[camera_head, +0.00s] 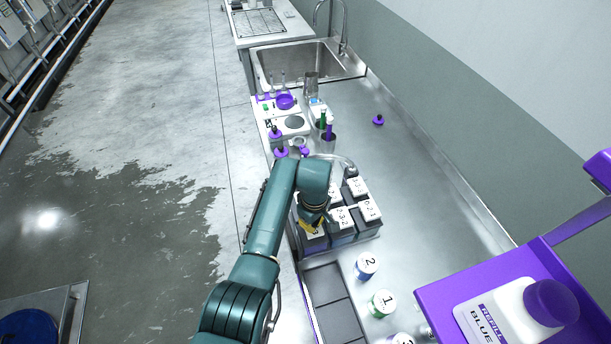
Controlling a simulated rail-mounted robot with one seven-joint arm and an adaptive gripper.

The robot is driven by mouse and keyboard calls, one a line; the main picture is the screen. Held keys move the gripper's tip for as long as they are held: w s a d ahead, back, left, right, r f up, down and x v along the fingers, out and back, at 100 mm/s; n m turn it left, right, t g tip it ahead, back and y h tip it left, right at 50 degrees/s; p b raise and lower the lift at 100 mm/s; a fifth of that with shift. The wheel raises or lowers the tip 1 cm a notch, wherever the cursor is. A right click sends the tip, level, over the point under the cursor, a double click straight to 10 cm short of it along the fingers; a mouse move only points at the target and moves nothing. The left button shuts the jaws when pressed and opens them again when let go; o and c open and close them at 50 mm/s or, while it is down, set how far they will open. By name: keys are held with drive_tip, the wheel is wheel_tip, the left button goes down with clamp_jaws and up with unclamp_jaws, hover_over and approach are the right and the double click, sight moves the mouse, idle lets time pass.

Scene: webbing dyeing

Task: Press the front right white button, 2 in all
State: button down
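A group of dark blocks with white, labelled tops stands on the steel bench. A right-hand white top (370,210) shows clearly, with another white top (357,187) behind it. A middle white top (342,219) lies just right of my gripper. My gripper (312,228) points down over the left front block, whose white top is partly covered by it. Whether it touches that top, and whether its fingers are open or shut, cannot be told. My arm hides the left rear of the group. No separate small button can be made out.
Numbered round-lidded jars, blue (366,264) and green (382,302), stand in front of the blocks. A purple shelf (440,297) with a white bottle (500,318) juts in at lower right. Purple-topped items, a metal cup (327,143) and a sink (295,65) lie behind.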

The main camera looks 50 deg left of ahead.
drive_tip(key=shift+r+p, duration=1.55)
drive_tip(key=shift+r, duration=0.35)
wheel_tip(320, 180, up, 6)
drive_tip(key=p, duration=0.5)
